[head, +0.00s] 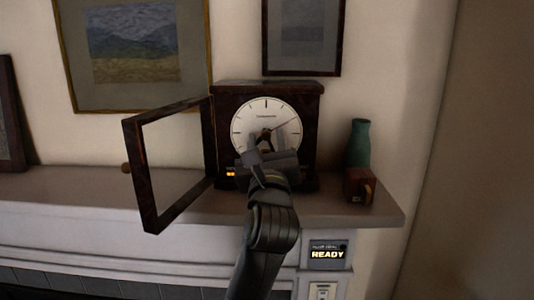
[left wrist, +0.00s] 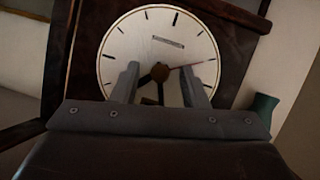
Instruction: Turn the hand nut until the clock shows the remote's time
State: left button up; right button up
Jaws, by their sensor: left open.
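The dark wooden clock (head: 308,104) stands on the mantel shelf with its framed glass door (head: 140,172) swung open to the left. Its white dial (head: 267,108) also shows in the left wrist view (left wrist: 140,35). The dark round hand nut (left wrist: 160,73) sits at the dial's centre. A thin red hand points right and slightly up; short dark hands point downward, partly hidden. My left gripper (head: 267,137) is open in front of the dial. In the left wrist view its fingers (left wrist: 160,68) stand either side of the nut, with gaps; contact is not visible. No remote is clearly identifiable.
A green vase (head: 359,145) and a small brown box (head: 358,187) stand right of the clock on the mantel shelf (head: 330,209). A lit panel reading READY (head: 327,254) is below. Framed pictures (head: 145,45) hang behind. The open door stands left of my arm.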

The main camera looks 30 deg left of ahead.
pick_arm(q)
jog(key=b+v, duration=1.7)
jog(key=b, duration=0.4)
dwell(0.3)
jog(key=shift+s+f, duration=0.15)
